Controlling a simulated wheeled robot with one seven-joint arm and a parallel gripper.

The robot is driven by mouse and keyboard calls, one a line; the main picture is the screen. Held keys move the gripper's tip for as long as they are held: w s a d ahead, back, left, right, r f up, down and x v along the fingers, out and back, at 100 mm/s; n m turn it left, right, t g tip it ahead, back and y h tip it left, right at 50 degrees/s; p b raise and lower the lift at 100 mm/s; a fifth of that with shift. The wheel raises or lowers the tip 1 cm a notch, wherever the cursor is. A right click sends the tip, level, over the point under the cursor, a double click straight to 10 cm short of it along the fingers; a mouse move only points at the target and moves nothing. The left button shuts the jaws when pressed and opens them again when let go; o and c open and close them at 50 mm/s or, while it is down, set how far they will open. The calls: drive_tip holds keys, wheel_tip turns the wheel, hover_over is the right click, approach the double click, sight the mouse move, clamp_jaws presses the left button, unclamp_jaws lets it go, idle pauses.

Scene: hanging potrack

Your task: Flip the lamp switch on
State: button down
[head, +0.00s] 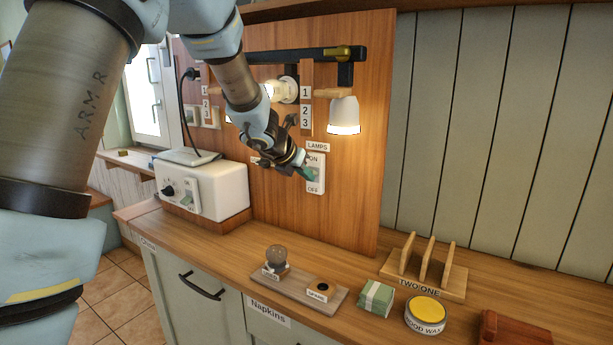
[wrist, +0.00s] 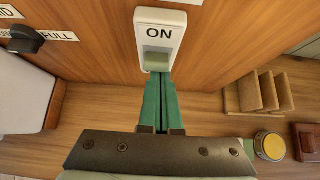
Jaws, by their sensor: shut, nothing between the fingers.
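The lamp switch (head: 315,174) is a white plate with a rocker, marked ON at the top and OFF at the bottom, under a LAMPS label on the wooden panel. In the wrist view the switch (wrist: 158,38) shows its ON end and a greenish rocker. My gripper (head: 308,173) has green fingers, shut and empty. In the wrist view the fingertips (wrist: 159,76) are at the lower part of the rocker; I cannot tell whether they touch it. The OFF end is hidden there. The right lamp (head: 344,115) glows at its lower rim, and a bulb (head: 275,91) behind my arm is lit.
A white box (head: 204,188) with a knob and switch stands left on the counter. A dark knob (wrist: 22,39) marked FULL is left of the switch. A bulb stand (head: 277,258), green bundle (head: 376,298), wax tin (head: 425,314) and wooden rack (head: 427,272) stand below.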

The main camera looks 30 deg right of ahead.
drive_tip(key=shift+w+d+r, duration=0.1)
drive_tip(key=shift+d+r, duration=0.1)
drive_tip(key=shift+r, duration=0.3)
drive_tip(key=shift+w+d+r, duration=0.1)
drive_tip(key=shift+d+r, duration=0.05)
drive_tip(key=shift+r, duration=0.35)
drive_tip(key=a+f+v, duration=0.1)
drive_tip(key=v, duration=0.9)
drive_tip(key=shift+s+f+p, duration=0.2)
drive_tip(key=shift+s+p, duration=0.15)
drive_tip(key=shift+p, duration=0.1)
drive_tip(key=shift+a, duration=0.1)
